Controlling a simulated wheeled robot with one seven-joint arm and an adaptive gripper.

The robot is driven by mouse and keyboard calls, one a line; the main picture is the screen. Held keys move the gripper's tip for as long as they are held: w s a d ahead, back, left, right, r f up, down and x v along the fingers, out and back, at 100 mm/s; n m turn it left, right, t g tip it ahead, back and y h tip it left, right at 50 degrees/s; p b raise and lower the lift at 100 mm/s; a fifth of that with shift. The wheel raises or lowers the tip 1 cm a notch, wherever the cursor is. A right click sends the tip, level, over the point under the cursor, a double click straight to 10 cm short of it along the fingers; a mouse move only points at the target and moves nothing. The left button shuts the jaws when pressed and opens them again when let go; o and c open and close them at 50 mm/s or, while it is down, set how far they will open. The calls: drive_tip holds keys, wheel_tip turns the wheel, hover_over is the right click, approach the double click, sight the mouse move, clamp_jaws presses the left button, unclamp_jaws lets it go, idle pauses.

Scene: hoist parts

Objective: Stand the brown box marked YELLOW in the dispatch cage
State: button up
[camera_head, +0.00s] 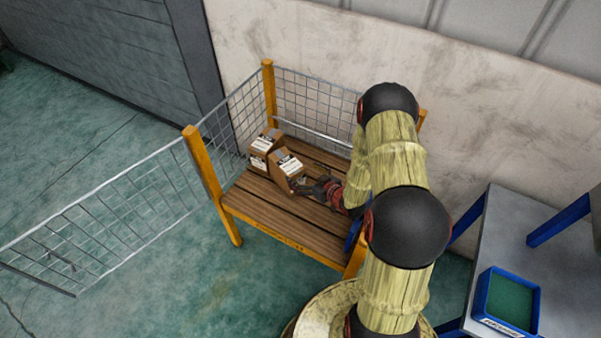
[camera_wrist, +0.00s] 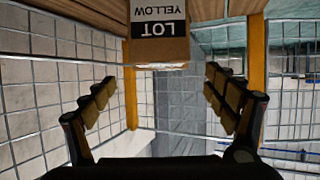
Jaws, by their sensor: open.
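The brown box marked YELLOW (camera_wrist: 160,48) shows at the top of the wrist view, its black-and-white LOT label upside down there. In the head view two brown boxes with white labels, a front one (camera_head: 287,170) and a rear one (camera_head: 262,148), are close together on the slatted floor of the dispatch cage (camera_head: 262,208). Their lettering is too small to read there. My gripper (camera_head: 318,188) is beside the front box. In the wrist view my gripper (camera_wrist: 165,95) is open, with nothing between its fingers; the marked box lies beyond the fingertips.
The cage has yellow posts and wire mesh sides; its mesh gate (camera_head: 110,215) is swung out to the left. A grey table (camera_head: 490,235) with a blue, green-bottomed tray (camera_head: 480,298) stands at the right. The cage floor is bare in front of the boxes.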

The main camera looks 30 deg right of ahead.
drive_tip(key=w+d+r+g+h, duration=0.1)
drive_tip(key=w+r, duration=0.2)
drive_tip(key=r, duration=0.5)
drive_tip(key=s+a+r+g+h, duration=0.2)
drive_tip(key=s+r, duration=0.1)
drive_tip(key=r, duration=0.7)
drive_tip(key=s+a+r+g+h, duration=0.1)
drive_tip(key=s+r, duration=0.2)
drive_tip(key=r, duration=0.8)
drive_tip(key=s+a+r+g, duration=0.1)
drive_tip(key=s+a+r, duration=0.2)
drive_tip(key=s, duration=0.6)
drive_tip(key=s+a+r+m+g+y, duration=0.1)
drive_tip(key=s+a+r, duration=0.3)
drive_tip(key=s, duration=0.5)
drive_tip(key=s+a+r+m+g, duration=0.1)
drive_tip(key=s+a+r, duration=0.3)
drive_tip(key=s, duration=0.5)
drive_tip(key=shift+s+a+g+y, duration=0.3)
drive_tip(key=shift+s+a, duration=0.05)
drive_tip(key=shift+a, duration=0.65)
drive_tip(key=shift+c, duration=0.3)
